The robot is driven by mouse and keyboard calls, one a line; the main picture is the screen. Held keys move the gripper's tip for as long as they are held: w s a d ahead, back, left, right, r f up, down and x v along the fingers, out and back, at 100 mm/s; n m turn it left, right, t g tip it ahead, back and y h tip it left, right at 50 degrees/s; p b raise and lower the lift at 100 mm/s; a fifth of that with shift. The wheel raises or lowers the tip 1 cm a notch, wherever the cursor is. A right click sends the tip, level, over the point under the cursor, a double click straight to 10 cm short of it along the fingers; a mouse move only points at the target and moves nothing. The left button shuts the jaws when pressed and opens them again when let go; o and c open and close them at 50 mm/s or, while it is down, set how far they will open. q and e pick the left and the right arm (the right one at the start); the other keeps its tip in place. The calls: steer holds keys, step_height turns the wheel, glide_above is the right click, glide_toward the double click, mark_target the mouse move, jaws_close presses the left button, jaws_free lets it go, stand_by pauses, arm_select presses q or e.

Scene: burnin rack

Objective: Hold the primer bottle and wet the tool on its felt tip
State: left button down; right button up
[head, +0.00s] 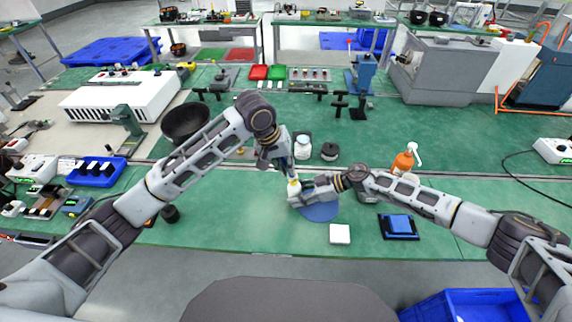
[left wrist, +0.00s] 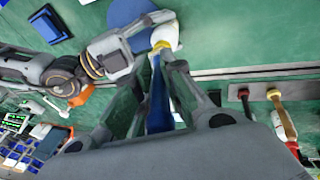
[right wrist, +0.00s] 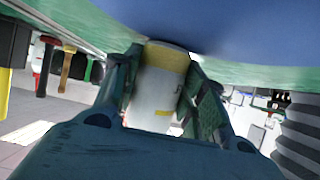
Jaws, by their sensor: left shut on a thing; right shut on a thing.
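My left gripper (head: 289,172) is shut on a tool with a blue handle (left wrist: 158,98), which points away between its fingers. The primer bottle (right wrist: 158,88) is white with a yellow band, and my right gripper (right wrist: 160,95) is shut around it. In the head view the bottle (head: 294,199) is low over the green bench, just below my left gripper. In the left wrist view the tool's far end meets the yellow and white bottle (left wrist: 168,34). I cannot tell whether they touch. The felt tip is not clearly seen.
A round blue mat (head: 322,213) lies beside and under my right gripper. A white square block (head: 340,233) and a blue block on a black tray (head: 398,226) are to the right. A white jar (head: 302,150), orange spray bottle (head: 403,161) and black bowl (head: 184,122) stand behind.

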stand_by(0.6)
arm_select(q)
steer(key=shift+r, duration=3.45)
arm_select(e)
steer(key=o, duration=0.9)
steer(key=shift+d, duration=0.1)
steer(key=shift+v, duration=5.95)
arm_select(q)
steer(key=shift+s, duration=0.1)
arm_select(e)
steer(key=shift+f, duration=0.1)
